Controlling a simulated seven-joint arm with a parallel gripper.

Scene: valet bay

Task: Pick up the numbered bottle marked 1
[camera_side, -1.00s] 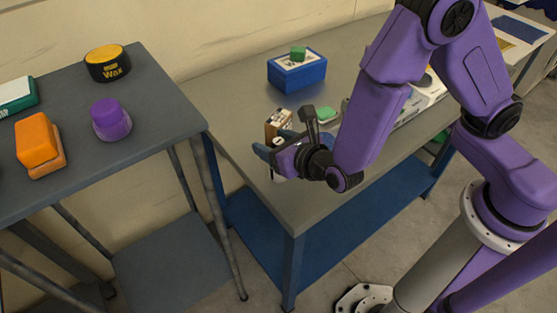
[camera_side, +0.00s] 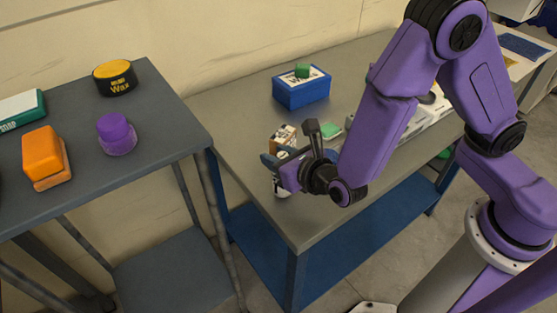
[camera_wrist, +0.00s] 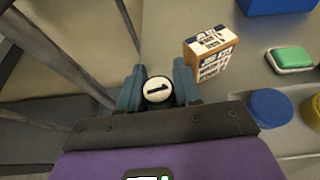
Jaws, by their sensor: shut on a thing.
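The bottle marked 1 (camera_wrist: 158,90) shows from above in the wrist view, with a round white top bearing a black 1 on a dark body. It stands between the two blue-grey fingers of my gripper (camera_wrist: 158,88), which are shut on it from both sides. In the side view my gripper (camera_side: 277,166) is low over the near left part of the grey table. The bottle's lower part (camera_side: 282,188) shows below the fingers there, looking upright. I cannot tell whether its base touches the table.
A small carton (camera_wrist: 210,55) stands close behind the bottle. A green soap on a dish (camera_wrist: 291,59), a blue round lid (camera_wrist: 270,107) and a yellow one (camera_wrist: 311,112) lie right. A blue box (camera_side: 301,92) stands farther back. A grey cart (camera_side: 90,140) is left, across a gap.

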